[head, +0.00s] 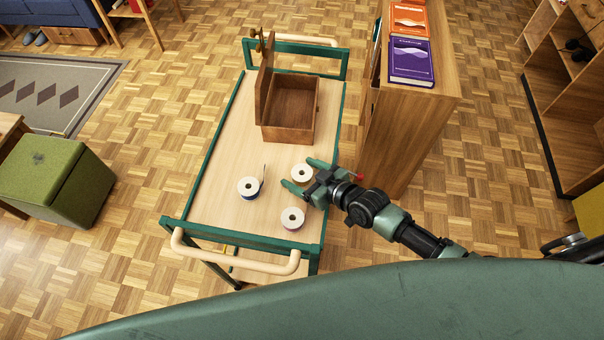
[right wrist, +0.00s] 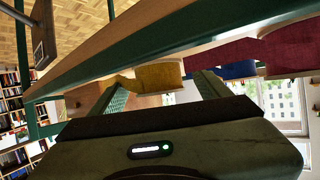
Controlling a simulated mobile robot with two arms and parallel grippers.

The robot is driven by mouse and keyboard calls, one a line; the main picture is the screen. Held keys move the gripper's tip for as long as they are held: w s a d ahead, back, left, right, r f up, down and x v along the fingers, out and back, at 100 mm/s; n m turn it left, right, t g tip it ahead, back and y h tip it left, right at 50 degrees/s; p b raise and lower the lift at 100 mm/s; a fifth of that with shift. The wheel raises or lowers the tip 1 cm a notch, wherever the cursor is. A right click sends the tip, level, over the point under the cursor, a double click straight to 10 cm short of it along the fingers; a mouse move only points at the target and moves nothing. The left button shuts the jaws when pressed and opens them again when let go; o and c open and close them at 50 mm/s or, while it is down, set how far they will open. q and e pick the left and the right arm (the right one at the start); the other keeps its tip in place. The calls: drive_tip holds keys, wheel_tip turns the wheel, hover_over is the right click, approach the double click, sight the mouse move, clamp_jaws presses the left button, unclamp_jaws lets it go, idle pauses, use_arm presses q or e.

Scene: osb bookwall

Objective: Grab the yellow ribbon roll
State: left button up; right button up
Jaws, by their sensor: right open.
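The yellow ribbon roll (right wrist: 158,76) shows in the right wrist view between my two fingers, with a short yellow tail beside it. In the head view its white top (head: 302,173) is seen on the trolley near its right edge. My right gripper (head: 298,174) is open, its fingers low on either side of this roll; it also shows in the right wrist view (right wrist: 162,88). I cannot tell whether the fingers touch the roll. My left gripper is not in view.
A blue roll (head: 248,187) and a dark red roll (head: 292,219) stand close by on the trolley (head: 222,150). A wooden box (head: 291,102) with its lid open stands behind them. A wooden cabinet (head: 402,140) with books rises right of the trolley.

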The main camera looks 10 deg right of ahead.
drive_tip(key=c, duration=1.5)
drive_tip(key=shift+o, duration=0.2)
drive_tip(key=shift+r, duration=0.15)
